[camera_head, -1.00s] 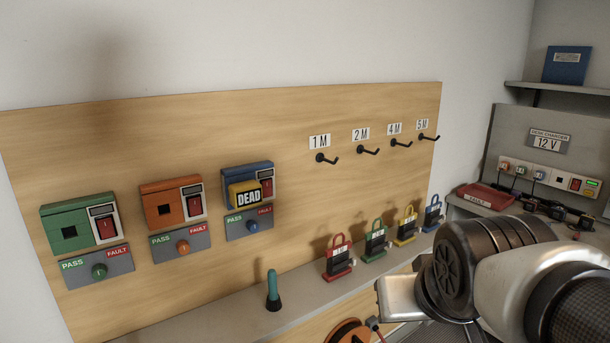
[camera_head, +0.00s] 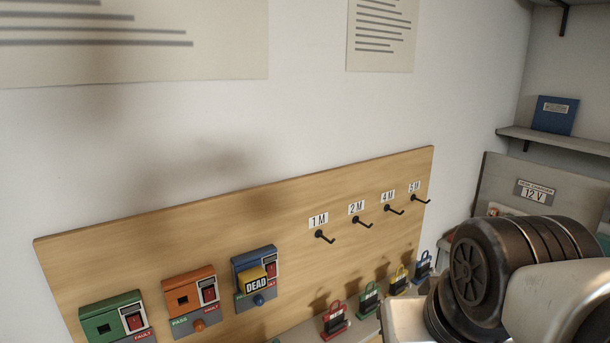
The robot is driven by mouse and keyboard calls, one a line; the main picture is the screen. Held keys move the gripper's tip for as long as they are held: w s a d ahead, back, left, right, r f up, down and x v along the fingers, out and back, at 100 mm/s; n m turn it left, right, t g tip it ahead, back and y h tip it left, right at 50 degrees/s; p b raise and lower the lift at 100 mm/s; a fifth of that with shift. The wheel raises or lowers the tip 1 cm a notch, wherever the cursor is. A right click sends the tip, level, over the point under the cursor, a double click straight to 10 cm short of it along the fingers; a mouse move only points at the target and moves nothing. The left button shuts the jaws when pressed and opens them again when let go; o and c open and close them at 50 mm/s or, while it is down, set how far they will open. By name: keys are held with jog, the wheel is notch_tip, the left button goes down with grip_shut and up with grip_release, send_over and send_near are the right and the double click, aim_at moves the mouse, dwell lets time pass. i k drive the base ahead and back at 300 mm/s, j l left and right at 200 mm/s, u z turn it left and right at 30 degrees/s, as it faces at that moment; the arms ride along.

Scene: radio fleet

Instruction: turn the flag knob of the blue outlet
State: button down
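The blue outlet (camera_head: 241,264) is the rightmost of three boxes on the wooden wall board. A yellow block marked DEAD (camera_head: 251,281) sits on its front, beside a red switch (camera_head: 271,269). My arm fills the lower right, well to the right of the outlet. My gripper's fingers do not show.
An orange outlet (camera_head: 187,277) and a green outlet (camera_head: 107,305) are on the left. Several labelled hooks (camera_head: 322,235) stick out at upper right. Several coloured padlock-shaped pieces (camera_head: 335,318) stand on the ledge below. Posters (camera_head: 380,35) hang above on the white wall.

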aim_at(258, 299)
jog(key=u, duration=0.75)
